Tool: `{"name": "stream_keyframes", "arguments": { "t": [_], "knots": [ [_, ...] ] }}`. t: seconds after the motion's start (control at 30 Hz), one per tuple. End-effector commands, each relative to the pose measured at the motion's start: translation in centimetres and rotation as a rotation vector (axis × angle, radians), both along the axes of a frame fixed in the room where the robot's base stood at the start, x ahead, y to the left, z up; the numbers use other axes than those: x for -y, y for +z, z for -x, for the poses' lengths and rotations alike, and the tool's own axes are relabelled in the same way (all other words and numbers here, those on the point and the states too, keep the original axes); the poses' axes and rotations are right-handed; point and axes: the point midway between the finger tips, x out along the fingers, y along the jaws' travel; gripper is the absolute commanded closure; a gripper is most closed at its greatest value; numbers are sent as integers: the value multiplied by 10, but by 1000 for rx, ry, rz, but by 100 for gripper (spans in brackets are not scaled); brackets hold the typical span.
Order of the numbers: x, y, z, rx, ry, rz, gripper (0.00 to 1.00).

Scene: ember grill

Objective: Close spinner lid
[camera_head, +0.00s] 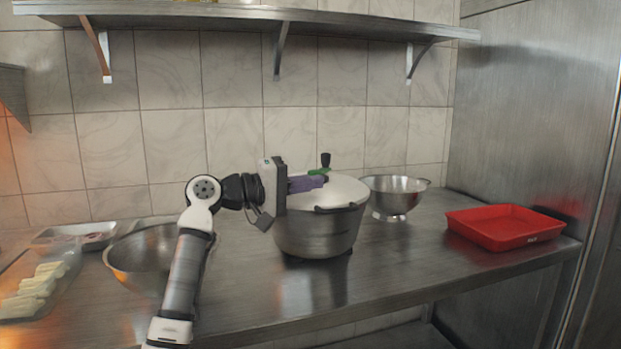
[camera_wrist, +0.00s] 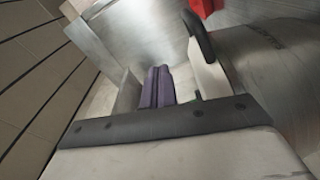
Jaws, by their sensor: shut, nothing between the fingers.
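The spinner (camera_head: 318,232) is a grey pot standing on the steel counter. Its pale lid (camera_head: 346,191) lies over the top, with a green part (camera_head: 319,172) and an upright black knob (camera_head: 325,159). A dark handle shows at the front rim. My gripper (camera_head: 324,180) is over the lid's left part, its purple fingers together, empty and pointing right. They hide part of the lid, and I cannot tell if they touch it. In the wrist view the shut fingers (camera_wrist: 160,72) lie left of a black handle (camera_wrist: 197,35) with a pale strip below it.
A steel colander (camera_head: 397,190) stands behind the spinner at right. A red tray (camera_head: 505,226) is at the counter's right end. A large steel bowl (camera_head: 150,262) sits at left behind my arm, near a metal tray (camera_head: 85,237). A shelf (camera_head: 240,17) runs above.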

Motion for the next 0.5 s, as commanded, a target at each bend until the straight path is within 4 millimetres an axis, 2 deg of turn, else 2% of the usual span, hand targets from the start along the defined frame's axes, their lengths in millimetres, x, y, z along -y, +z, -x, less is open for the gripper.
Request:
{"name": "stream_keyframes", "arguments": {
  "t": [0.13, 0.5],
  "knots": [
    [0, -7, -1, 0, 0, 0, 100],
    [0, -7, -1, 0, 0, 0, 100]
  ]
}}
